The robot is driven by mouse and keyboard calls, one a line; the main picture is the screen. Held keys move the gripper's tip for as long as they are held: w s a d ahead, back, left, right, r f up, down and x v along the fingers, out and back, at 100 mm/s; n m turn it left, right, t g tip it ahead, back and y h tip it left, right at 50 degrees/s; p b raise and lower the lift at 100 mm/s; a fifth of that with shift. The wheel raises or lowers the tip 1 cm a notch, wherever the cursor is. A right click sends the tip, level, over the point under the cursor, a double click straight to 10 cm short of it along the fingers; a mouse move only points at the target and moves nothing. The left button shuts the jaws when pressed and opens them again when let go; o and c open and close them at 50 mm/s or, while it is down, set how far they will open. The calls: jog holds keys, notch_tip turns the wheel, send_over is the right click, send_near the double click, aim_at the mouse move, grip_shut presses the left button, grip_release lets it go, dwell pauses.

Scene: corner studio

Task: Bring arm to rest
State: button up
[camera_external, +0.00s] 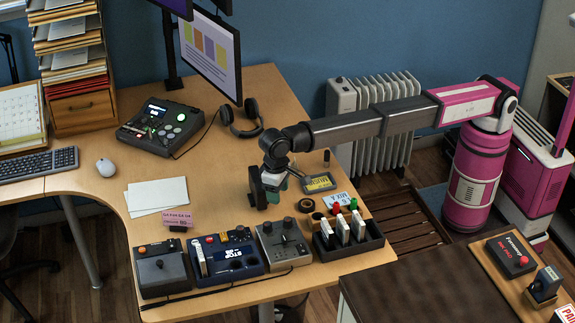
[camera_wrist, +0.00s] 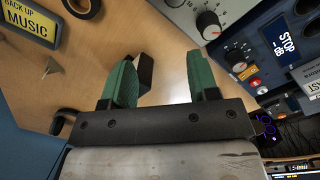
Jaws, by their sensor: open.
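My gripper (camera_external: 277,186) hangs from the outstretched arm, low over the desk, behind the grey box with a knob and lever. In the wrist view, the two green fingers of my gripper (camera_wrist: 164,80) are spread apart and no held thing shows between them. A small dark block with a tan face (camera_wrist: 146,70) shows beside the left finger; I cannot tell what it is or whether it touches. The arm reaches left from its magenta column over the desk.
Close by are the grey box (camera_external: 283,244), a blue STOP box (camera_external: 232,255), a black tray (camera_external: 350,246) of white cards, a yellow-labelled sign (camera_external: 319,182) and headphones (camera_external: 243,118). A monitor (camera_external: 210,50) stands behind.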

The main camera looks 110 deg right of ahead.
jog(key=s+d+f+n, duration=0.1)
jog(key=s+d+f, duration=0.1)
jog(key=s+d, duration=0.2)
jog(key=s+d+f+n, duration=0.1)
jog(key=s+d+f, duration=0.2)
jog(key=s, duration=0.8)
jog(key=s+d+f+n+g+y, duration=0.1)
jog(key=s+d+f, duration=0.1)
jog(key=s+d, duration=0.4)
jog(key=shift+s+d+f+n, duration=0.15)
jog(key=shift+s+d+f, duration=0.05)
jog(key=shift+s, duration=0.35)
jog(key=shift+s+d+f+n, duration=0.15)
jog(key=shift+s+d, duration=0.05)
jog(key=shift+s, duration=0.35)
jog(key=s+d+f+n, duration=0.1)
jog(key=s+d+f, duration=0.1)
jog(key=s, duration=0.4)
jog(key=s+d+f+n, duration=0.1)
jog(key=s+d+f, duration=0.2)
jog(key=s, duration=0.3)
jog(key=s+d+f+n, duration=0.1)
jog(key=s+d+f, duration=0.1)
jog(key=f, duration=0.7)
jog(key=s+d+f+n+t+h, duration=0.1)
jog(key=s+d+f, duration=0.2)
jog(key=f, duration=0.7)
jog(key=s, duration=0.2)
jog(key=shift+s+d+n+t, duration=0.25)
jog(key=shift+s+n+t, duration=0.05)
